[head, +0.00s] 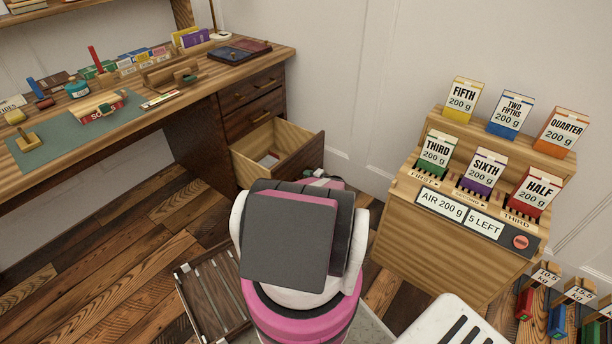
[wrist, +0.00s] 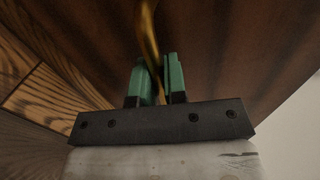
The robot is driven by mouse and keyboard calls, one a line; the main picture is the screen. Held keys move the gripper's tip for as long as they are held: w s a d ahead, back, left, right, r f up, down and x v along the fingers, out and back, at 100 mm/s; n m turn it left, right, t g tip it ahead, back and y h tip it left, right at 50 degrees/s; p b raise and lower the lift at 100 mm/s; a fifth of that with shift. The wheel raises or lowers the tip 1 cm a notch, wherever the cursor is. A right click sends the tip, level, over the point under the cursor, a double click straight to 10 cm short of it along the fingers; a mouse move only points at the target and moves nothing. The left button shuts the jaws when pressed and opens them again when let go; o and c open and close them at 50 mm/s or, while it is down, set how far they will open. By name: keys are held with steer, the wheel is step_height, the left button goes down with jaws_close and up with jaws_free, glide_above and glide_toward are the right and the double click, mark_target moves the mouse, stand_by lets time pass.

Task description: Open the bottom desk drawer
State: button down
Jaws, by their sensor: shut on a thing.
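The wooden desk (head: 205,85) stands at the left with a stack of drawers at its right end. In the head view my arm hides most of the gripper and the drawer's front face.
A wooden rack (head: 450,245) with several labelled cartons stands at the right. A slatted wooden tray (head: 213,290) lies on the plank floor left of my arm. Several small weights (head: 557,318) sit at the lower right. Bare floor (head: 120,250) lies in front of the desk.

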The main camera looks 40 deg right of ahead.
steer(key=c, duration=1.2)
jaws_free()
steer(key=v, duration=1)
steer(key=shift+s+d, duration=0.2)
steer(key=shift+s, duration=0.15)
